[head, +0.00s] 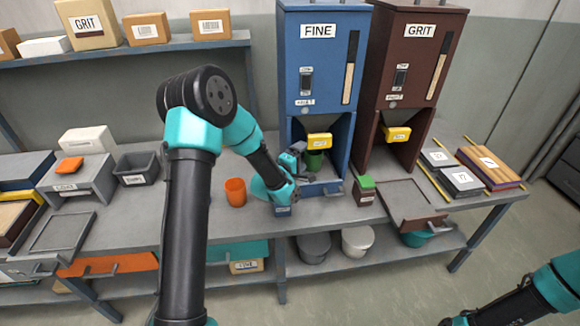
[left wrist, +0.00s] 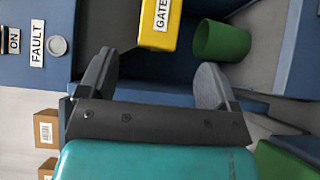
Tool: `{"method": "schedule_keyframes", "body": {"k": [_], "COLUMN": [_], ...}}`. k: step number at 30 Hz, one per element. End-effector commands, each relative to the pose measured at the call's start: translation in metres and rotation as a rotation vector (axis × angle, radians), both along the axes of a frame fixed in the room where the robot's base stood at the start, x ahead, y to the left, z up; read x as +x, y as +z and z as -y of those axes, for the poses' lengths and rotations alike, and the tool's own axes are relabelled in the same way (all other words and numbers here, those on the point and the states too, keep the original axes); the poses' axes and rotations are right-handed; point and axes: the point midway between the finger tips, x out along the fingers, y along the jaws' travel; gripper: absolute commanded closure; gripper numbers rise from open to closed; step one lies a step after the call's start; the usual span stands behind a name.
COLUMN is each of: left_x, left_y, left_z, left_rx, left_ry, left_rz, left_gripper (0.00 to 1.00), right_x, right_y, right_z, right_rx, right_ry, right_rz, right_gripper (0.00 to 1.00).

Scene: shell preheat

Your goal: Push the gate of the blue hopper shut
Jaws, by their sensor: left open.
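The blue hopper (head: 318,85), labelled FINE, stands at the back centre. Its yellow gate (head: 319,140) sticks out at the front below the fault panel; in the left wrist view the gate (left wrist: 160,25), lettered GATE, lies just beyond the fingers. A green cup (head: 315,160) stands in the bay under the gate; it also shows in the left wrist view (left wrist: 222,41). My left gripper (head: 300,160) is open and empty, in front of the bay and apart from the gate. My right arm shows at the lower right; its gripper is out of view.
The brown GRIT hopper (head: 415,60) with its own yellow gate (head: 397,133) stands to the right. An orange cup (head: 235,191) is left of my left wrist. A green-topped box (head: 366,190) sits right of the blue hopper's base. Bench space between the orange cup and grey bin (head: 138,168) is clear.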

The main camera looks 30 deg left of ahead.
Motion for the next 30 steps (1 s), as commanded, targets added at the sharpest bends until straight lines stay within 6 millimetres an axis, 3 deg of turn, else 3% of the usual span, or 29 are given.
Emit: {"method": "schedule_keyframes", "body": {"k": [6,12,30], "left_x": [-0.040,-0.059,-0.061], "left_y": [0.000,0.000,-0.001], "left_z": [-0.007,-0.009,-0.006], "left_rx": [0.000,0.000,0.008], "left_ry": [0.001,0.001,-0.003], "left_rz": [-0.002,0.000,-0.007], "left_gripper": [0.16,0.16,0.16], "right_x": [0.000,0.000,0.000], "right_y": [0.000,0.000,0.000], "right_z": [0.000,0.000,0.000], "right_rx": [0.000,0.000,0.000], "right_ry": [0.000,0.000,0.000], "right_rz": [0.000,0.000,0.000], "right_gripper": [0.57,0.57,0.57]}}
